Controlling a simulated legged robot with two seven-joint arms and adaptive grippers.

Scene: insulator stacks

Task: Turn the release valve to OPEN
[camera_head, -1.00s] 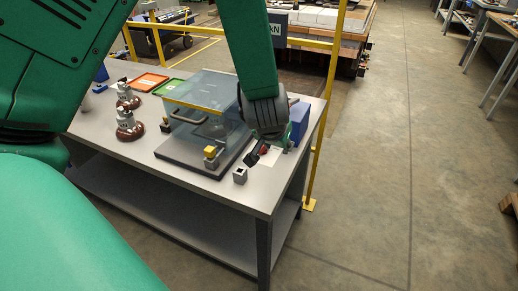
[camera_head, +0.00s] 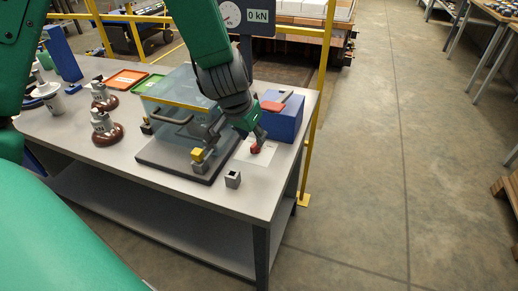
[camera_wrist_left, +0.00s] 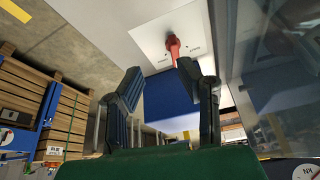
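A red valve handle (camera_head: 256,148) sits on a pale plate (camera_head: 262,158) on the grey bench, in front of a blue box (camera_head: 286,124). My left gripper (camera_head: 259,136) hangs over it from above, close to the handle. In the left wrist view, the red handle (camera_wrist_left: 173,46) stands out from the pale plate (camera_wrist_left: 140,35), beyond the tips of my left gripper (camera_wrist_left: 159,77). The two fingers are apart with nothing between them. The plate's small markings are too small to read. My right gripper is not in view.
A clear-sided cover (camera_head: 170,92) on a dark base stands just left of the gripper. A small grey block (camera_head: 233,179) lies near the front edge. Brown insulators (camera_head: 105,130) and coloured trays (camera_head: 127,78) are further left. A gauge display (camera_head: 261,16) reads 0 kN.

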